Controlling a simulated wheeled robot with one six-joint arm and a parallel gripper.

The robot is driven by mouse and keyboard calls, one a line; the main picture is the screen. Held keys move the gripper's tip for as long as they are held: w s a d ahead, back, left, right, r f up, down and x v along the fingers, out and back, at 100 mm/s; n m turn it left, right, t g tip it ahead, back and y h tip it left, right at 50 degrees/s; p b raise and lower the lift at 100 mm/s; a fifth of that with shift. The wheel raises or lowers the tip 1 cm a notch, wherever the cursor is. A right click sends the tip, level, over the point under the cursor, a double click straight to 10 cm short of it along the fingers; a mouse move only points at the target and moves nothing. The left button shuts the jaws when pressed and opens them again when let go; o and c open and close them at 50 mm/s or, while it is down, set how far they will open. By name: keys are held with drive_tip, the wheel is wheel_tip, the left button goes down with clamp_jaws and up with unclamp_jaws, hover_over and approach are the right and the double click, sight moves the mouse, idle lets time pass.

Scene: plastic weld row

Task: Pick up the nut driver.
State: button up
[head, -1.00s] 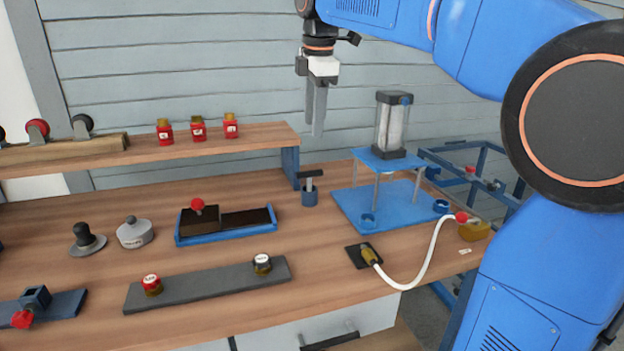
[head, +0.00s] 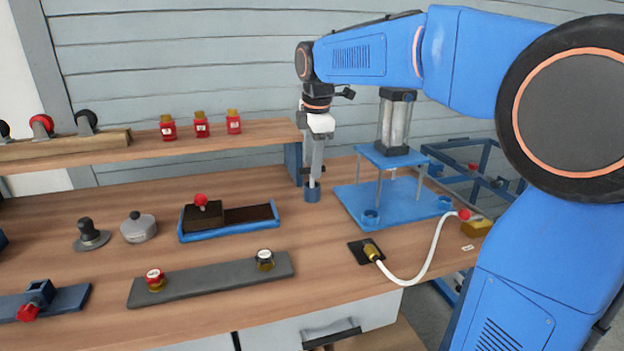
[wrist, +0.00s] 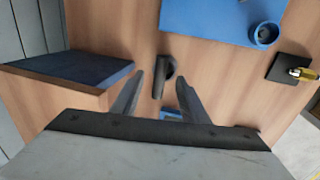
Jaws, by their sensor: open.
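The nut driver (wrist: 163,74) has a dark T-shaped handle and stands in a small blue cup (head: 312,195) on the bench. The cup shows only partly in the wrist view (wrist: 171,113). My gripper (head: 314,180) points down over the cup, beside the shelf end. In the wrist view my gripper (wrist: 160,82) is open, with one finger on either side of the handle and gaps showing. In the head view the fingers hide most of the nut driver.
A raised wooden shelf (head: 258,133) on a blue support stands just left of my gripper. A blue fixture (head: 352,198) with a clear cylinder is close on the right. A blue tray (head: 230,232) with a dark block lies left. A white hose (head: 432,262) curves in front.

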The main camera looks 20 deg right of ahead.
sight(312, 182)
drive_tip(key=shift+w+f, duration=0.15)
drive_tip(key=shift+f, duration=0.65)
drive_tip(key=shift+w+f, duration=0.15)
drive_tip(key=shift+f, duration=0.65)
clamp_jaws()
